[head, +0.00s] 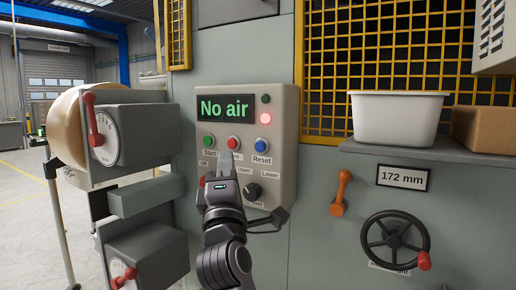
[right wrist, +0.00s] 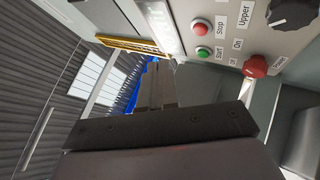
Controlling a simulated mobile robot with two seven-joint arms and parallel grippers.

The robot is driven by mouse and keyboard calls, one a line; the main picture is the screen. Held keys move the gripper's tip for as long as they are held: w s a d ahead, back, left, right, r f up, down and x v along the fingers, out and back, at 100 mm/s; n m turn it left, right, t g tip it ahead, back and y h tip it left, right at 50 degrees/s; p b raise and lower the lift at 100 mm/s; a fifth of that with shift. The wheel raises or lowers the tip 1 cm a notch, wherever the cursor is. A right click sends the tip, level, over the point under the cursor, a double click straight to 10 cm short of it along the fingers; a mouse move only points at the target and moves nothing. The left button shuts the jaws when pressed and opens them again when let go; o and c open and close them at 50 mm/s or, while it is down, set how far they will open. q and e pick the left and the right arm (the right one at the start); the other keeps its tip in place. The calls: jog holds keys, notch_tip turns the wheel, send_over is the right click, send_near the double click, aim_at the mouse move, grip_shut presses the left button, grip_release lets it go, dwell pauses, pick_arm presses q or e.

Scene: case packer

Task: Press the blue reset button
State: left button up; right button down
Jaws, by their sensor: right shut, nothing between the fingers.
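The blue reset button (head: 261,145) sits at the right end of the button row on the grey control panel (head: 284,165), above the label "Reset". Left of it are the red stop button (head: 233,142) and the green start button (head: 208,141). My right gripper (head: 225,158) is shut and empty, its tips pointing up in front of the panel, just below the red button and left of the blue one. In the right wrist view, the shut fingers (right wrist: 156,85) show with the red (right wrist: 201,27) and green (right wrist: 203,53) buttons; the blue one is out of view there. My left gripper is not in view.
The display (head: 225,109) reads "No air", beside a lit red lamp (head: 265,118). A black knob (head: 253,191) and a red mushroom button (right wrist: 255,66) are low on the panel. Right are a shelf with a white bin (head: 396,118), an orange lever (head: 341,192) and a handwheel (head: 396,242).

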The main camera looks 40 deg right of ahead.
aim_at(260, 146)
jog(key=shift+r, duration=0.3)
jog(key=shift+s, duration=0.1)
jog(key=shift+w+d+p, duration=0.25)
jog(key=shift+w+d, duration=0.35)
jog(key=shift+d, duration=0.75)
jog(key=shift+w+d+p, duration=0.3)
jog(key=shift+w+d, duration=0.25)
jog(key=shift+d, duration=0.85)
jog(key=shift+w+d+p, duration=0.25)
jog(key=shift+w+d, duration=0.35)
jog(key=shift+d, duration=0.75)
jog(key=shift+d, duration=0.1)
jog(key=shift+w+d, duration=0.15)
jog(key=shift+d, duration=0.15)
